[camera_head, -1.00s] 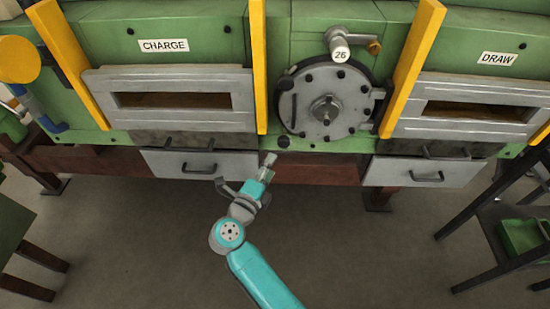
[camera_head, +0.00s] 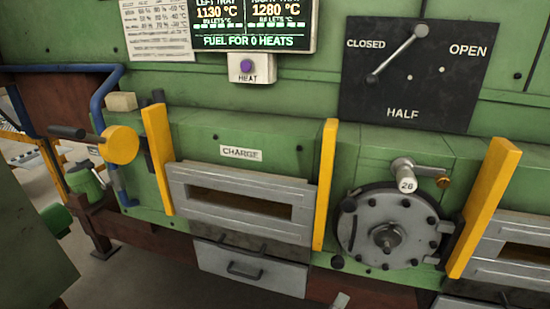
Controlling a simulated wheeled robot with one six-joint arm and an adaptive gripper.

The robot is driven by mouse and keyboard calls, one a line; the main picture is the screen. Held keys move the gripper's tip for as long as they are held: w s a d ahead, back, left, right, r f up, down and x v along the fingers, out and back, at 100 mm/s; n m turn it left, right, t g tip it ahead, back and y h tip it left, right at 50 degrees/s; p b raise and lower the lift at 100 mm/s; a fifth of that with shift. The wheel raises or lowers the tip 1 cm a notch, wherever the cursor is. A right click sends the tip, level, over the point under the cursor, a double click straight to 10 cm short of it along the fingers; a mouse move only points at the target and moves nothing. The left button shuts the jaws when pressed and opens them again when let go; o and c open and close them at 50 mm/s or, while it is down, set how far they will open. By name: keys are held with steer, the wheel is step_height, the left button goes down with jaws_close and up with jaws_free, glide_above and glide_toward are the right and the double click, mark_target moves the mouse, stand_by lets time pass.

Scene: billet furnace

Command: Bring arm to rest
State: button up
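Only a small pale grey tip, which looks like the end of my gripper (camera_head: 341,300), shows at the bottom edge in the head view. It is in front of the furnace base, right of the lower drawer. The rest of my gripper and arm is below the picture, so whether it is open or shut is hidden. I see nothing held at the visible tip.
The green furnace front fills the view. The CHARGE door frame (camera_head: 240,220) stands left of a round bolted hatch (camera_head: 410,253). Above are a lever (camera_head: 398,53) on a CLOSED/HALF/OPEN plate and a display (camera_head: 255,42) reading FUEL FOR 0 HEATS. A drawer (camera_head: 220,264) is below CHARGE.

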steer(key=s+d+n+t+y, duration=0.25)
steer(key=s+n, duration=0.35)
steer(key=s, duration=0.3)
steer(key=s+d+n+t+y, duration=0.25)
steer(key=s+n+t, duration=0.2)
steer(key=s, duration=0.35)
steer(key=s+a+n+g+y, duration=0.1)
steer(key=s+n+g+y, duration=0.2)
steer(key=s+n, duration=0.4)
steer(key=s+a+f+n+g+y, duration=0.1)
steer(key=s+n+g+y, duration=0.3)
steer(key=s, duration=1.2)
steer(key=n, duration=0.4)
steer(key=shift+a, duration=0.3)
